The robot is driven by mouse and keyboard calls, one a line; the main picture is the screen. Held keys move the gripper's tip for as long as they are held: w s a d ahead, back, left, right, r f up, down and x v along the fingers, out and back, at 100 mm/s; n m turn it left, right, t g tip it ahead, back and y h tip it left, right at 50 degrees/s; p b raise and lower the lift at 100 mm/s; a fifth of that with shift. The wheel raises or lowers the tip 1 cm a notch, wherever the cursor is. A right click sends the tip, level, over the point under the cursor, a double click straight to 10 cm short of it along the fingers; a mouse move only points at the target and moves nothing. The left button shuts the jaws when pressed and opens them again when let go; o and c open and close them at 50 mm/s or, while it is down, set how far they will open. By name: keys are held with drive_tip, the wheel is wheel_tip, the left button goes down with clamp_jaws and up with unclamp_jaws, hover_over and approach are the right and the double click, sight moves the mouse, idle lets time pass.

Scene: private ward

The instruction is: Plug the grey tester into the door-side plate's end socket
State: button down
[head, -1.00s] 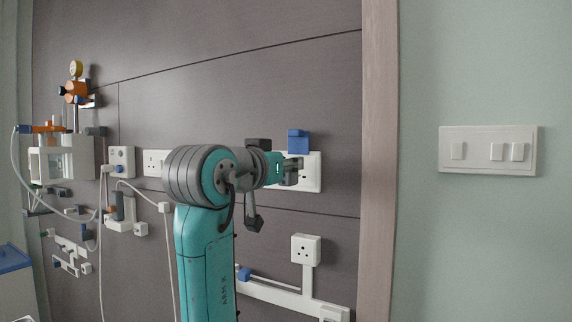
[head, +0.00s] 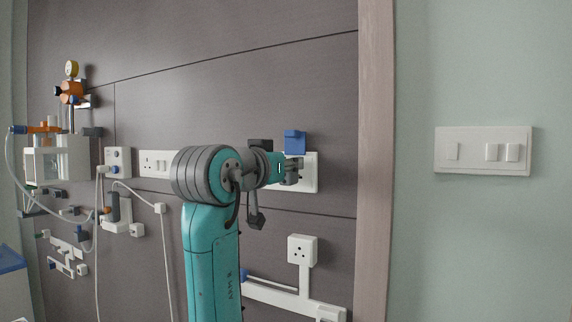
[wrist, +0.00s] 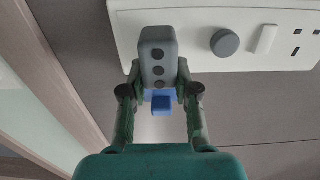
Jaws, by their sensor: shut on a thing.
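My gripper (wrist: 158,92) is shut on the grey tester (wrist: 158,55), a grey block with several dark round spots on its face. In the wrist view the tester overlaps the door-side plate (wrist: 187,30) at its end nearest the wooden trim. In the head view my gripper (head: 292,170) is in front of the right part of this white plate (head: 309,178). The tester hides the socket behind it, so I cannot tell whether its pins are in. A round grey piece (wrist: 225,43) sits on the plate beside the tester.
A blue block (head: 295,141) shows just above the plate. A wooden trim (head: 375,160) stands right of it, then a switch panel (head: 483,151). A lower socket box (head: 302,250) and white trunking are below. Medical fittings and hoses (head: 60,155) crowd the left wall.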

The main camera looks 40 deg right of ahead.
drive_tip(key=shift+w+d, duration=0.2)
drive_tip(key=shift+d, duration=0.3)
drive_tip(key=c, duration=0.8)
unclamp_jaws()
drive_tip(key=shift+d, duration=0.1)
drive_tip(key=v, duration=1.6)
drive_tip(key=shift+w, duration=0.1)
